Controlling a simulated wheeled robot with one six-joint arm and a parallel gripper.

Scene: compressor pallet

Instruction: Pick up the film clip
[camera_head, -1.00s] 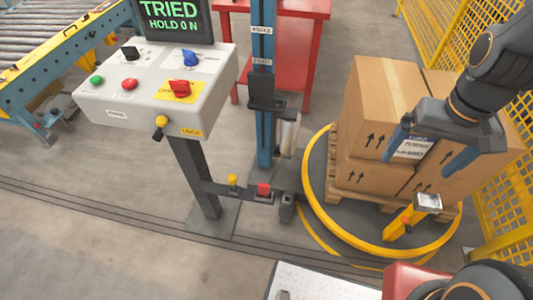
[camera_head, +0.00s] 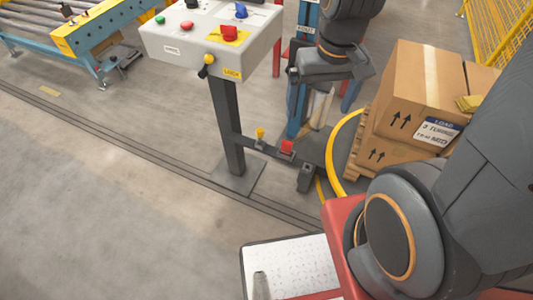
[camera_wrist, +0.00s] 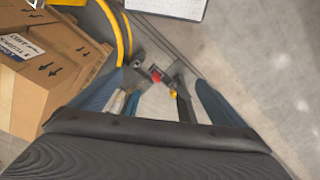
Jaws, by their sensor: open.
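No film clip can be told for sure. A yellow bracket with a silver block (camera_wrist: 37,4) shows at the top left edge of the wrist view, beside the boxes. A small yellow piece (camera_head: 468,103) shows by the upper box in the head view; I cannot tell what it is. My gripper (camera_head: 325,102) is open and empty, pointing down in front of the blue mast and the pale film roll (camera_head: 321,108). In the wrist view, the blue fingers of my gripper (camera_wrist: 160,82) are apart, with the red block (camera_wrist: 155,74) seen between them from above.
The control panel (camera_head: 205,45) stands on a dark post at left. A white patterned board (camera_head: 305,262) lies low at the front.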

